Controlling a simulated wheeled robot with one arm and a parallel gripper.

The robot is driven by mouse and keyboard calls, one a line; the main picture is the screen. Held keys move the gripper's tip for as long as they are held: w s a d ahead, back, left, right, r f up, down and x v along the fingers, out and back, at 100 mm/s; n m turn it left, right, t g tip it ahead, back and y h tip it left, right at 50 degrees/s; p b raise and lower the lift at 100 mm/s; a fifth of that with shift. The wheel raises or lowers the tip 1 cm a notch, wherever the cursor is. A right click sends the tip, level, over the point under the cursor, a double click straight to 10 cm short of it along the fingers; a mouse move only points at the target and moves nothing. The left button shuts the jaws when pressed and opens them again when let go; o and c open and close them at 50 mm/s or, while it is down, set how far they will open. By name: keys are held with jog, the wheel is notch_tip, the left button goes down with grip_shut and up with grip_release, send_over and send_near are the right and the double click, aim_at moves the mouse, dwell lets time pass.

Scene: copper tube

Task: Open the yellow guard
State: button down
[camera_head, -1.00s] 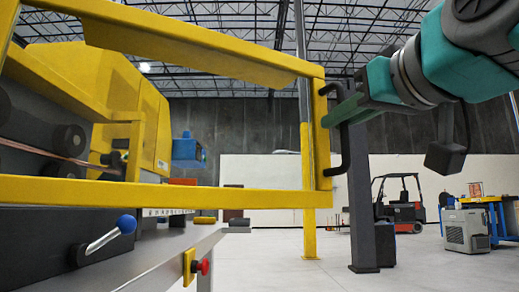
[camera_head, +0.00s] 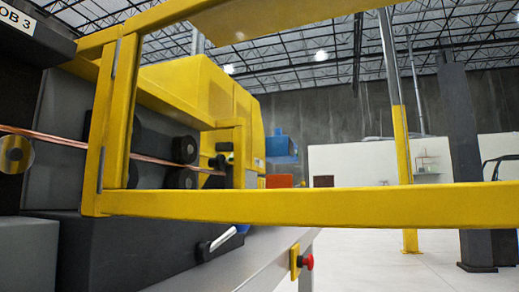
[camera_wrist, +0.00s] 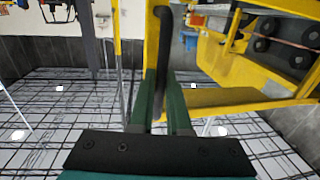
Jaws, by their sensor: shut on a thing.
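The yellow guard (camera_head: 300,206) is a rectangular frame hinged at the left in the head view. It stands swung out from the machine, and its right end runs out of the picture. In the wrist view the guard's yellow end post (camera_wrist: 151,50) carries a dark bar handle (camera_wrist: 165,45). My gripper (camera_wrist: 165,90) is shut on this handle, its two green fingers on either side of it. My gripper is out of the head view.
The yellow machine housing (camera_head: 205,85) and a copper tube (camera_head: 70,140) over dark rollers lie behind the guard. A lever (camera_head: 217,242) and a red button (camera_head: 308,262) are at the bench. A yellow-and-grey post (camera_head: 403,150) and dark column (camera_head: 468,160) stand at right; the floor between is clear.

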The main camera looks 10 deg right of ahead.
jog(key=shift+s, duration=0.1)
jog(key=c, duration=0.9)
grip_release()
jog(key=v, duration=0.8)
jog(key=shift+p, duration=0.3)
jog(key=shift+f, duration=0.1)
